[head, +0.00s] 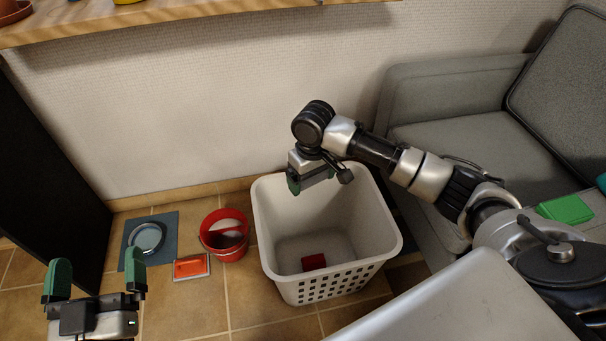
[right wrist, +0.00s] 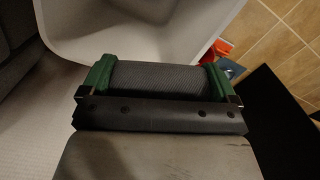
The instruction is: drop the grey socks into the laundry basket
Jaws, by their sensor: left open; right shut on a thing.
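The white laundry basket (head: 383,246) stands on the tiled floor in the middle of the head view, with a small red item (head: 313,262) at its bottom. My right gripper (head: 296,183) is over the basket's opening, near its left and back side. In the right wrist view my right gripper (right wrist: 155,82) is shut on the rolled grey socks (right wrist: 160,78), with a green fingertip at each end of the roll. The basket's white wall (right wrist: 130,22) lies beyond them. My left gripper (head: 95,279) is open and empty at the lower left, away from the basket.
Left of the basket are a red bucket (head: 226,245), an orange-red item (head: 191,267) and a blue-grey mat (head: 166,223) bearing a round dish (head: 147,238). A grey sofa (head: 450,128) stands to the right. A wooden shelf (head: 200,10) runs above along the wall.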

